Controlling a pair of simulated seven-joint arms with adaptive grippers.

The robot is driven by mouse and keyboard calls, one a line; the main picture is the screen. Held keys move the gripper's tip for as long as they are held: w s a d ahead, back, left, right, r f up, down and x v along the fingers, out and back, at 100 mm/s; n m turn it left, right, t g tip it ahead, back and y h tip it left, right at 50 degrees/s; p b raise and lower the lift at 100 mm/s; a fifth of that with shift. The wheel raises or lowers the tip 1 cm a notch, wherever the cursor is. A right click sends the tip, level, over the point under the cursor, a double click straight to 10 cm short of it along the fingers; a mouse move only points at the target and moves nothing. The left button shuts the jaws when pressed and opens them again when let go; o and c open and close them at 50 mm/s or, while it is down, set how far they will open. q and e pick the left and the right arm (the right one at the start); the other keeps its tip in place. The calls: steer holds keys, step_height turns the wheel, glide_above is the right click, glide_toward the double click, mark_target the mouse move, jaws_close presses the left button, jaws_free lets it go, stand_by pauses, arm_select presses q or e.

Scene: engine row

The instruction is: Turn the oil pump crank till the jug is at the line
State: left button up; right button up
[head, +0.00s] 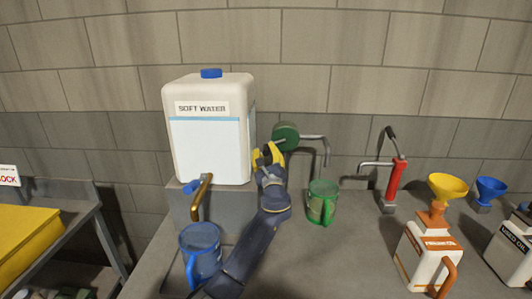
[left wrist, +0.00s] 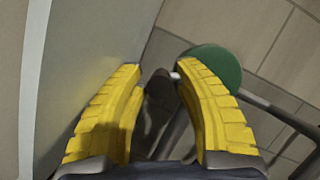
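The oil pump is a green round drum (head: 287,131) on the wall side, with a grey spout pipe (head: 326,150) bending down to its right. The drum also shows in the left wrist view (left wrist: 216,70). A green see-through jug (head: 322,205) stands upright below the spout; its line and fill level are too small to tell. My left gripper (head: 267,155) is at the drum's lower left. In the left wrist view its yellow fingers (left wrist: 158,70) are apart, with a dark crank handle (left wrist: 158,88) between them and gaps showing beside it. My right gripper is out of view.
A white soft water tank (head: 205,150) stands close left of my gripper, with a brass tap (head: 201,196) above a blue jug (head: 199,245). A red hand pump (head: 395,187), a white oil can (head: 425,258) with yellow funnel (head: 447,185) and a blue funnel (head: 490,187) stand right.

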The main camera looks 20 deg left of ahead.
arm_select(q)
jaws_close()
steer(key=shift+a+f+n, duration=0.1)
steer(key=shift+f+n, duration=0.1)
steer(key=shift+n, duration=0.1)
stand_by(0.8)
